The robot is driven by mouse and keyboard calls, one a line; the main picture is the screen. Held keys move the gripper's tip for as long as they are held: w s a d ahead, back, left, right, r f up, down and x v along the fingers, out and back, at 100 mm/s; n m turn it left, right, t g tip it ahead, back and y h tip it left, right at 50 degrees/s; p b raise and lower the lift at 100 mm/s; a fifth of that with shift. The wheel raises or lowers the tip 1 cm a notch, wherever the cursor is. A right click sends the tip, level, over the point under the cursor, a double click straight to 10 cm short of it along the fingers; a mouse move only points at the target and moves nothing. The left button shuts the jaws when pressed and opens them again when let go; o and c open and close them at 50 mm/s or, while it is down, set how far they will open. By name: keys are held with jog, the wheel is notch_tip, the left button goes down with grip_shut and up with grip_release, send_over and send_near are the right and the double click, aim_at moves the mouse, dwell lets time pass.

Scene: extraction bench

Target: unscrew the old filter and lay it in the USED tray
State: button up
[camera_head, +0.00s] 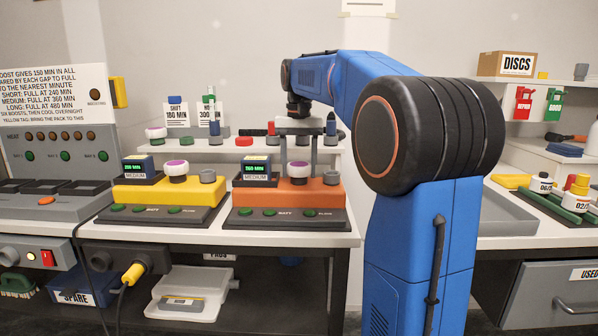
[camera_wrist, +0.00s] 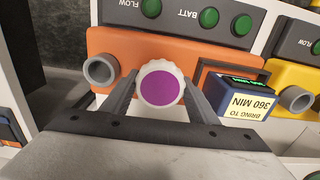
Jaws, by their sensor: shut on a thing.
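The filter with a white scalloped rim and purple top (camera_wrist: 161,87) sits at the orange unit (camera_wrist: 120,45). My gripper (camera_wrist: 160,95) is shut on it, one grey finger on each side. In the head view the filter (camera_head: 298,170) is upright at the top of the orange unit (camera_head: 265,197), and my gripper (camera_head: 298,158) reaches down over it from above. I cannot tell whether its thread is loose. A label beginning with USED (camera_head: 585,273) is on the grey drawer front at the lower right, cut by the picture edge. A shallow grey tray (camera_head: 510,218) lies on the counter above it.
A battery block marked 360 MIN (camera_wrist: 240,97) and a grey port (camera_wrist: 100,70) flank the held filter. Shelf items stand behind. My arm hides part of the right side.

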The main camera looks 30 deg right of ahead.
jog(key=n, duration=0.7)
jog(key=shift+n, duration=0.4)
jog(key=n, duration=0.6)
jog(key=shift+n, duration=0.4)
jog(key=n, duration=0.4)
jog(key=shift+n, duration=0.3)
jog(key=n, duration=0.5)
jog(key=shift+r, duration=0.1)
jog(key=o, duration=1.2)
